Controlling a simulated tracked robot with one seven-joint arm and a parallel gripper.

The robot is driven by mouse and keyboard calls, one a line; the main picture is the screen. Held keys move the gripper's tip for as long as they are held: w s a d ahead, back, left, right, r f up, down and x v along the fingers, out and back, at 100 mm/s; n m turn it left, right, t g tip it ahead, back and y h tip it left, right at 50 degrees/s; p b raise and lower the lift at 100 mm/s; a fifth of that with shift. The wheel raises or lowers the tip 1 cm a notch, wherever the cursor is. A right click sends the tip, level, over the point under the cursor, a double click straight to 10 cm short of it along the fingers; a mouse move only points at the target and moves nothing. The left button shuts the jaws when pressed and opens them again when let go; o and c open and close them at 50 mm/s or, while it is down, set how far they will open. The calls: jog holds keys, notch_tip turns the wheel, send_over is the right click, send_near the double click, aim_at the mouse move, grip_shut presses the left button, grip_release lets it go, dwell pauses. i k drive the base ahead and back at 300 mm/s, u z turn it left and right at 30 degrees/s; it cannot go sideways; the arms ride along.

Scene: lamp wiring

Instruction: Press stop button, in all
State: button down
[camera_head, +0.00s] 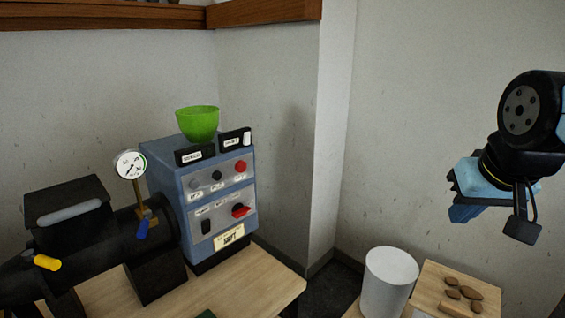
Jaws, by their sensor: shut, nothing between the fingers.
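A blue-grey control box (215,207) stands on the left table. On its front panel is a row of round buttons: a grey one (194,184), a black one (216,175) and a red one (240,167). Their small labels are too small to read, so I cannot tell by text which is stop. A red knob (241,211) and a black rocker switch (206,226) sit below. My gripper (463,213) is shut and empty, in the air at the right, well apart from the box.
A green bowl (198,124) and two small dark labelled boxes top the control box. A dial gauge (130,164) and black machine with yellow (47,262) and blue (142,229) handles stand left. A white cylinder (390,281) and a wooden box (432,283) with brown pieces stand lower right.

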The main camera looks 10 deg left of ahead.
aim_at(241, 165)
jog(key=u, duration=0.75)
jog(key=i, duration=0.1)
jog(key=z, duration=1.85)
jog(key=k, duration=1.2)
jog(key=u, duration=1.05)
jog(key=i, duration=1)
jog(key=u, duration=0.1)
